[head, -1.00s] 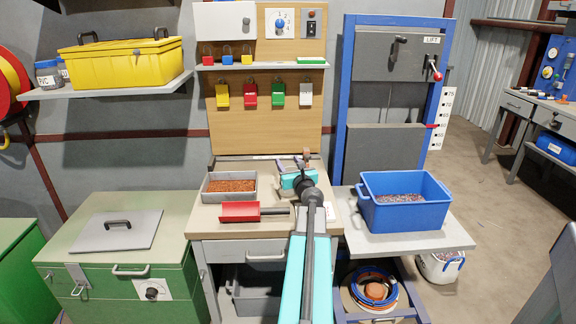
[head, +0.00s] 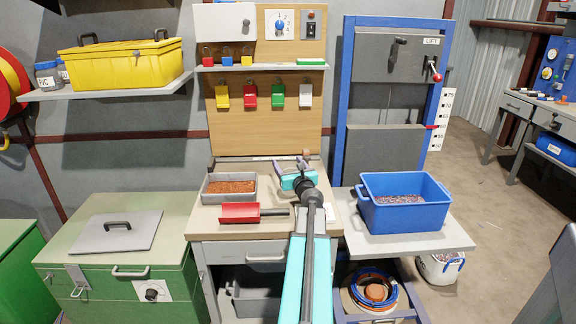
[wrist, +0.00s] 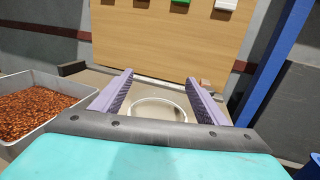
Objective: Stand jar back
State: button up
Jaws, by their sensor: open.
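My gripper (head: 293,164) is over the back of the workbench, its lilac fingers apart. In the wrist view my gripper (wrist: 158,92) is open, with a pale round rim (wrist: 158,101) between and below the fingers. It looks like the top of a round container, but I cannot tell whether it is the jar or whether the fingers touch it. My gripper body hides its lower part. A grey jar marked PVC (head: 47,75) stands upright on the left wall shelf, with another jar (head: 64,70) partly behind the yellow case.
A grey tray of copper granules (head: 228,200) and a red scoop (head: 240,212) lie left of my arm. A blue bin (head: 404,215) stands on the right side table. The wooden back panel (head: 264,130) with hanging padlocks rises behind the bench.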

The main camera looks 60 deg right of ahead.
jog(key=shift+v, duration=4.7)
jog(key=shift+s+a+r+p, duration=0.1)
jog(key=shift+s+p, duration=0.05)
jog(key=shift+p, duration=0.95)
jog(key=shift+s+a+p, duration=0.15)
jog(key=shift+s+p, duration=0.05)
jog(key=shift+p, duration=0.35)
jog(key=s+a+p, duration=0.1)
jog(key=p, duration=0.2)
jog(key=shift+s+p, duration=0.2)
jog(key=shift+p, duration=0.3)
